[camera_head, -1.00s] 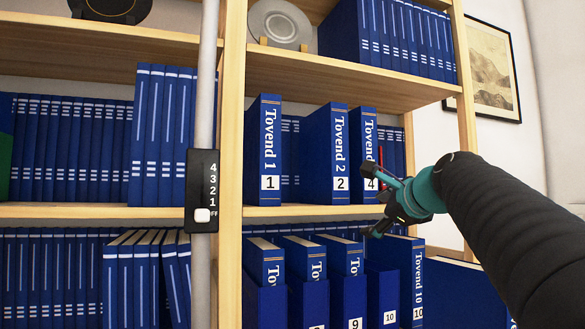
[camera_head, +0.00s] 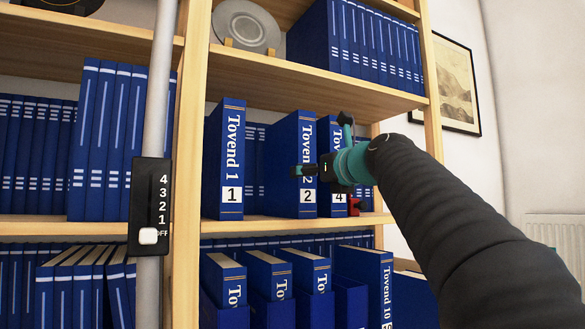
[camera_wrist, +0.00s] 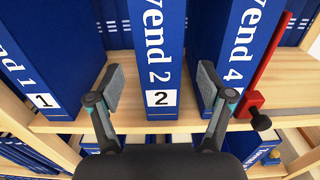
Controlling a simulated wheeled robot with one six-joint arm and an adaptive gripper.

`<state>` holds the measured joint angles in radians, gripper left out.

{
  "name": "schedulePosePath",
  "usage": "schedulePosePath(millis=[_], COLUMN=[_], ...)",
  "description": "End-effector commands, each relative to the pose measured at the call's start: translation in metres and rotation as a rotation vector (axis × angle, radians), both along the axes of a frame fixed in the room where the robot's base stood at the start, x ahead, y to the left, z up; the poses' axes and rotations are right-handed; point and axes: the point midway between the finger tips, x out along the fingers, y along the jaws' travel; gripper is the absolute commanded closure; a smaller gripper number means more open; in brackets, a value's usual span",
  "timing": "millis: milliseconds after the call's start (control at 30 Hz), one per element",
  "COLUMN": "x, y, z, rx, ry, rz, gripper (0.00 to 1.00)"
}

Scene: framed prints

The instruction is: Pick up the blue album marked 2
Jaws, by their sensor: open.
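The blue album marked 2 (camera_head: 306,141) stands upright on the middle shelf, between the albums marked 1 (camera_head: 226,150) and 4 (camera_head: 337,190). In the wrist view its spine (camera_wrist: 157,50) with the white label 2 lies centred between my fingers. My gripper (camera_head: 322,168) is open in front of it and covers part of its spine in the head view. In the wrist view my gripper (camera_wrist: 157,88) has one finger on each side of the spine, empty. Whether the fingertips reach past the spine's front face, I cannot tell.
A gap separates album 1 from album 2; album 4 stands close on the right, near my right finger. A red bookend-like piece (camera_wrist: 258,85) stands right of album 4. More albums (camera_head: 267,270) fill the shelf below. A wooden upright (camera_head: 189,170) stands left.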

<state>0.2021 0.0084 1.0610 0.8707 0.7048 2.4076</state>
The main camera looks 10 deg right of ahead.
Motion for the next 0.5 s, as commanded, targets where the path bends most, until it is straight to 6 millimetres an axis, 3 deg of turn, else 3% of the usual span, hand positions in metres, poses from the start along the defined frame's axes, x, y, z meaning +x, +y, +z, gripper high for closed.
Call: schedulePosePath(millis=[100, 367, 500], x=[0.017, 0.033, 0.051], y=[0.005, 0.010, 0.016], z=[0.001, 0.000, 0.001], rx=[0.000, -0.001, 0.000], ry=[0.001, 0.001, 0.001], rz=[0.001, 0.000, 0.000], gripper=[0.21, 0.21, 0.21])
